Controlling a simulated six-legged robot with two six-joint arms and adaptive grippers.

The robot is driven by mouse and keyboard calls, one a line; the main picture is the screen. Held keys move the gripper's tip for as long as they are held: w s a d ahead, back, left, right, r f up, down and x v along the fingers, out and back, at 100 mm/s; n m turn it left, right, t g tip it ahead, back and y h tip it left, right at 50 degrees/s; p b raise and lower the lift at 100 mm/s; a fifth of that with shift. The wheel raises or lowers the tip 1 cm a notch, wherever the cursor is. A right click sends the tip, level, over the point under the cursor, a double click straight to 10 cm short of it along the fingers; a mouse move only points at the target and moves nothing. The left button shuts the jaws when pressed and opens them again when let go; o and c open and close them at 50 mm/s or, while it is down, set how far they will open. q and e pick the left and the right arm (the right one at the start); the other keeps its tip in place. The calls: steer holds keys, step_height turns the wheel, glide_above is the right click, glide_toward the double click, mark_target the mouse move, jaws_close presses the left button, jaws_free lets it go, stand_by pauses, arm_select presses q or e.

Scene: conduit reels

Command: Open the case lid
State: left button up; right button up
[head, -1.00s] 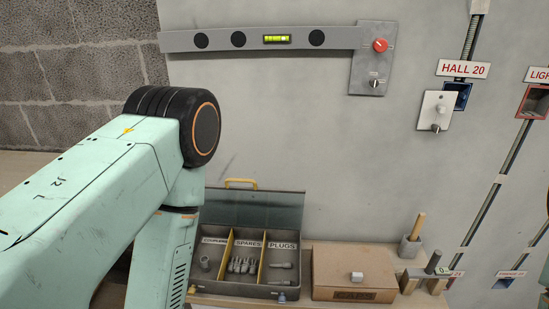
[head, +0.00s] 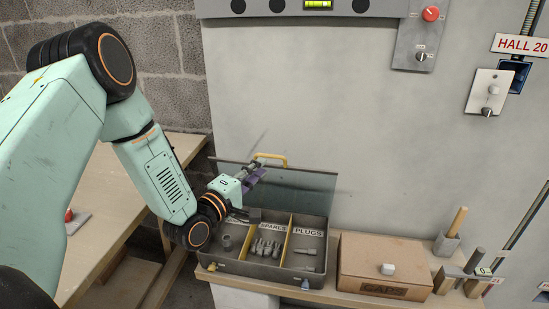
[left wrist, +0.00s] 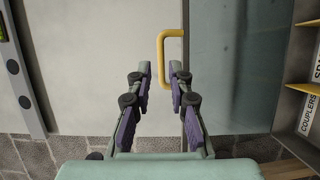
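The case (head: 262,270) is a grey metal box on a wooden bench, with compartments labelled SPARES and PLUGS in the head view. Its grey-green lid (head: 312,188) stands raised, roughly upright at the back of the box. A yellow handle (head: 272,157) sits on the lid's top edge. My left gripper (head: 254,178) is at the left part of the lid, just below the handle. The handle (left wrist: 162,60) shows beyond the fingertips, and the lid (left wrist: 230,80) lies to the right.
A cardboard box labelled CAPS (head: 378,268) stands right of the case. A wooden-handled tool in a holder (head: 450,240) is further right. A wall (head: 330,100) rises close behind. A wooden table (head: 110,205) is at the left.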

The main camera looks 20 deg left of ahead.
mark_target(274, 157)
arm_select(q)
steer(key=shift+w+d+b, duration=0.2)
steer(key=shift+w+b, duration=0.1)
steer(key=shift+w, duration=1)
steer(key=shift+w+d+b, duration=0.2)
steer(key=shift+w+b, duration=0.05)
steer(key=shift+w, duration=1)
steer(key=shift+w+d+b, duration=0.2)
steer(key=shift+w+b, duration=0.1)
steer(key=shift+w, duration=1)
steer(key=shift+c, duration=0.5)
jaws_close()
